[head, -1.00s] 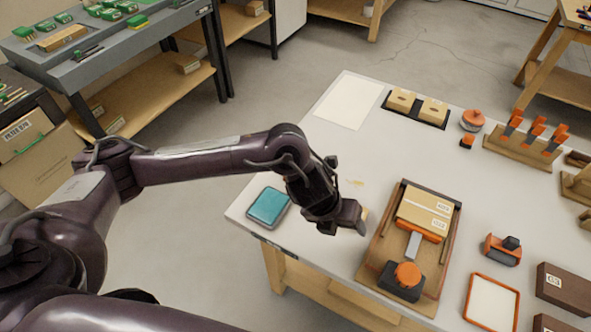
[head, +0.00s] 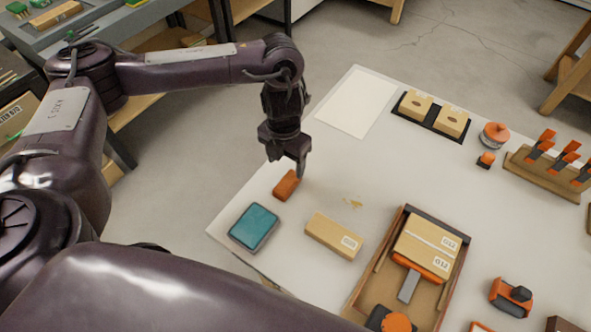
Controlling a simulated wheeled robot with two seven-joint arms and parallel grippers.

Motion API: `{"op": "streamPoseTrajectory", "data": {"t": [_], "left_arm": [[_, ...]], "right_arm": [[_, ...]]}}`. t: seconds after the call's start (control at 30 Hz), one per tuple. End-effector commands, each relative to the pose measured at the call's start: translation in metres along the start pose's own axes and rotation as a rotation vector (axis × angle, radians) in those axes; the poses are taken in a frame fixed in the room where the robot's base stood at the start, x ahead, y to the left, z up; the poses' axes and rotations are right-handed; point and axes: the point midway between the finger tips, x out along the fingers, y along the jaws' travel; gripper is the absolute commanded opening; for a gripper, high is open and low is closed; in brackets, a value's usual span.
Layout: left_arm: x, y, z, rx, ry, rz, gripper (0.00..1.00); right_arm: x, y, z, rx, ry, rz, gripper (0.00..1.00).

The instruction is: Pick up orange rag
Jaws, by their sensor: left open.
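A small folded orange-brown piece, which looks like the orange rag (head: 286,185), lies on the white bench top near its left edge, behind the teal pad. My left gripper (head: 296,167) points down right at the rag, with one finger showing at the rag's upper right side. The gripper is open. The other finger is hard to make out, and I cannot tell whether the fingers touch the rag. My right gripper is out of view.
The teal pad (head: 254,227) and a cardboard box (head: 333,236) lie in front of the rag. A wooden tray (head: 357,294) with a carton stands to the right. A white sheet (head: 356,103) lies behind. The bench top (head: 330,175) right of the rag is mostly clear.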

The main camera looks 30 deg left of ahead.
Motion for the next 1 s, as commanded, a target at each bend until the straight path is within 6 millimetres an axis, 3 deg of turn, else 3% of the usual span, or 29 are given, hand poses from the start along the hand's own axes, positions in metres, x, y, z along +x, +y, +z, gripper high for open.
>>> {"op": "streamPoseTrajectory", "data": {"t": [0.4,0.6,0.8,0.93,1.0], "left_arm": [[0.047,-0.003,-0.001,-0.002,0.006,-0.002,0.64],[0.073,-0.004,0.000,-0.001,0.004,-0.001,0.64],[0.077,-0.004,0.001,-0.001,0.001,0.000,0.64],[0.077,-0.003,0.001,-0.001,0.001,0.001,0.64],[0.077,-0.003,0.001,-0.001,0.001,0.001,0.54]], "right_arm": [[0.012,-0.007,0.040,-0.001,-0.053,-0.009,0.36],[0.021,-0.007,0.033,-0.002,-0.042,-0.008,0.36],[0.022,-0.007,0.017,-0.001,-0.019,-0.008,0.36],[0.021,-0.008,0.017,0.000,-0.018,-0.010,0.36],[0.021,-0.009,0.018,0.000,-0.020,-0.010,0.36]]}}
